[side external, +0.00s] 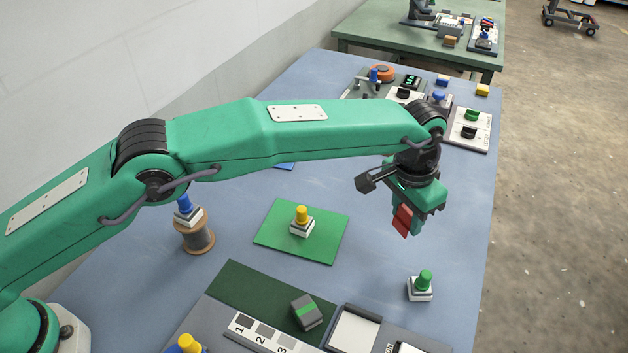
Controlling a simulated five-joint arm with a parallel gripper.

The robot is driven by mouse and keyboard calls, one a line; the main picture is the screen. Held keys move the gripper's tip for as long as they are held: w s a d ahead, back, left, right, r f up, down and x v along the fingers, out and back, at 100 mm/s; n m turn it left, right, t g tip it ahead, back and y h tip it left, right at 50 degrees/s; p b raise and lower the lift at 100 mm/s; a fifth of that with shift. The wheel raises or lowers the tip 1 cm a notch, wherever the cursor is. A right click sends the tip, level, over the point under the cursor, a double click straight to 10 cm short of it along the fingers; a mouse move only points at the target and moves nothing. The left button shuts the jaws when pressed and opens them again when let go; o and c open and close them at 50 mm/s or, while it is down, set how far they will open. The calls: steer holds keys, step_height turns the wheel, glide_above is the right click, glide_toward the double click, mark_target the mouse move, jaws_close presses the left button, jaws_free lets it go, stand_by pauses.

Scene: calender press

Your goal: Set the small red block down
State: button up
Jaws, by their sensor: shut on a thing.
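The small red block (402,221) is held between the jaws of my gripper (404,218). It hangs tilted above the blue table (375,275) on the right side, clear of the surface. My gripper is shut on it, and the jaws hide part of the block.
A green-knobbed piece (421,286) stands below and right of my gripper. A yellow-knobbed piece (302,222) stands on a green mat (275,235) to the left. A grey panel with a dark block (307,312) lies at the front. Panels with knobs (468,130) stand behind. Bare table surrounds the space under my gripper.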

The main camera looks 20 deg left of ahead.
steer(key=shift+w+a+f, duration=0.3)
steer(key=shift+w+f, duration=0.2)
steer(key=shift+w, duration=0.3)
steer(key=shift+w+a+f, duration=0.25)
steer(key=shift+w+f, duration=0.3)
steer(key=shift+w, duration=0.3)
steer(key=shift+w+a+f, duration=0.3)
steer(key=shift+w+f, duration=0.2)
steer(key=shift+w, duration=0.3)
steer(key=shift+f, duration=2)
steer(key=shift+f, duration=0.15)
steer(key=o, duration=1)
steer(key=shift+o, duration=0.2)
step_height(320, 180, up, 12)
steer(key=s, duration=0.1)
steer(key=shift+a, duration=0.4)
